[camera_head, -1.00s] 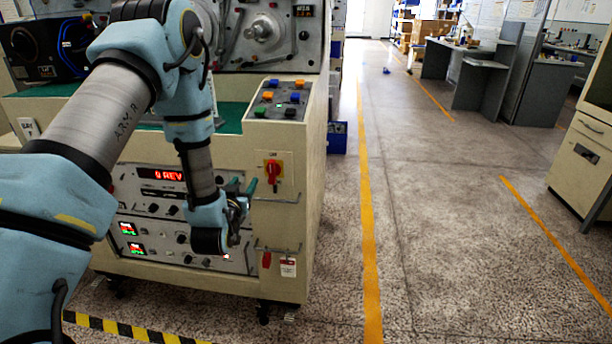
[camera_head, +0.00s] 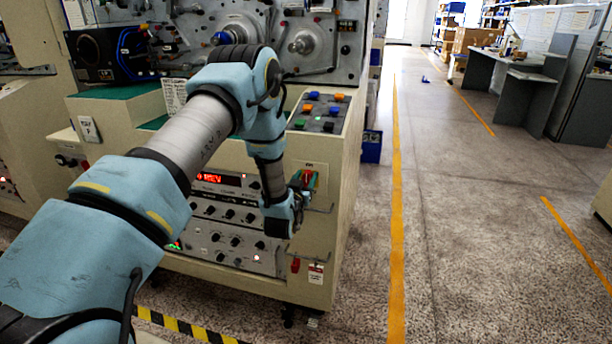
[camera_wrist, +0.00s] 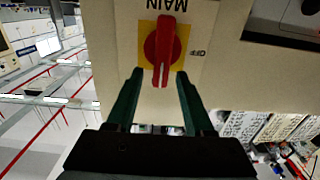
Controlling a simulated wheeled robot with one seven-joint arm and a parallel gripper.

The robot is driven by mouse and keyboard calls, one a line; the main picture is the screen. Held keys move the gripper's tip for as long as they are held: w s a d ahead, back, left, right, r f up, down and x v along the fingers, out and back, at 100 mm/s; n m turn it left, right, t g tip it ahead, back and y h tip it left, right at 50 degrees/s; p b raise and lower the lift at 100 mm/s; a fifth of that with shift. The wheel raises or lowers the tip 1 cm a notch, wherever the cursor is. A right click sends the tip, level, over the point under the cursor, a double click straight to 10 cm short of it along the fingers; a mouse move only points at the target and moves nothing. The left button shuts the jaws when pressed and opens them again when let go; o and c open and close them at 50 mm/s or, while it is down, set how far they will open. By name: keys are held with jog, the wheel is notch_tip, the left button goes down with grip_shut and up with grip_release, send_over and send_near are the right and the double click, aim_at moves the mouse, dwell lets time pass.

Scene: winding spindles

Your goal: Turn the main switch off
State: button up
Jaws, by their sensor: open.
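The main switch is a red rotary handle (camera_wrist: 164,50) on a yellow plate (camera_wrist: 147,32) in the wrist view. The word MAIN stands upside down above it and OFF to its right. The handle points nearly straight down in that view, its lower end toward my gripper (camera_wrist: 160,78). My gripper's two green fingers are open, one on each side of the handle's lower end, with gaps still showing.
The cream cabinet (camera_head: 336,215) carries a sloped button panel (camera_head: 320,112) above the switch. A wire handle and a red tag hang below. Meters and knobs fill the panel to the left.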

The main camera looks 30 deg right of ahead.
grip_shut()
dwell(0.5)
